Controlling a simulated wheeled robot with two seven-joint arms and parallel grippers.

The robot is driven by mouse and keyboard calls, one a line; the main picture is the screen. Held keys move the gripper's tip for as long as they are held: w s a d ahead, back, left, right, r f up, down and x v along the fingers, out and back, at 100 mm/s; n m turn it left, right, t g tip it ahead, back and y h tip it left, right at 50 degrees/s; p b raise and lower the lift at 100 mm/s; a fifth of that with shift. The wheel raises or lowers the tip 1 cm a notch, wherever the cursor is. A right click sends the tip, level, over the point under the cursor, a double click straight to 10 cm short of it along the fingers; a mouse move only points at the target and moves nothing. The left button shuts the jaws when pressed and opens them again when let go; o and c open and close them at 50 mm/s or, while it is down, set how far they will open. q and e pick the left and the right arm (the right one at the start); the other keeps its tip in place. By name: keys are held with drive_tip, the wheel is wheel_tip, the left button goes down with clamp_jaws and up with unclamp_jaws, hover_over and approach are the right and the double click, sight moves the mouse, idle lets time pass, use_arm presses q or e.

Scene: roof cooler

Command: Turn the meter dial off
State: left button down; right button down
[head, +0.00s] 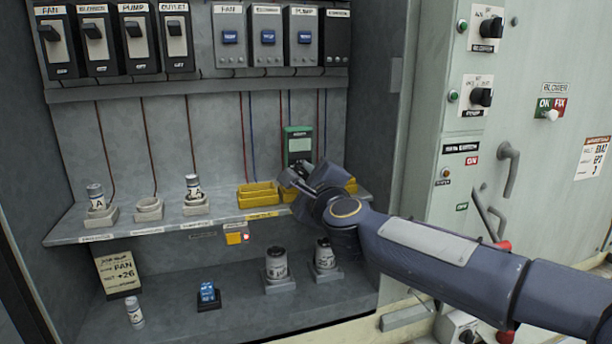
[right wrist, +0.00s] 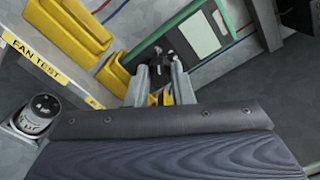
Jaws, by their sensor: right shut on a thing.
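My right gripper (head: 298,172) reaches in from the right at the meter's lower part. In the right wrist view its two grey fingers (right wrist: 159,80) are closed in on the dial. The dial's pointer setting cannot be read. My left gripper is not in view.
Yellow trays (head: 258,194) sit on the shelf (head: 130,228) just left of and below my right gripper. Labelled cylinders stand in holders on the left. Breakers line the top. The grey panel (head: 540,70) with knobs and handles stands at the right, behind my forearm.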

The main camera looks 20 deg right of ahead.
drive_tip(key=c, duration=1.3)
unclamp_jaws()
drive_tip(key=shift+o, duration=0.2)
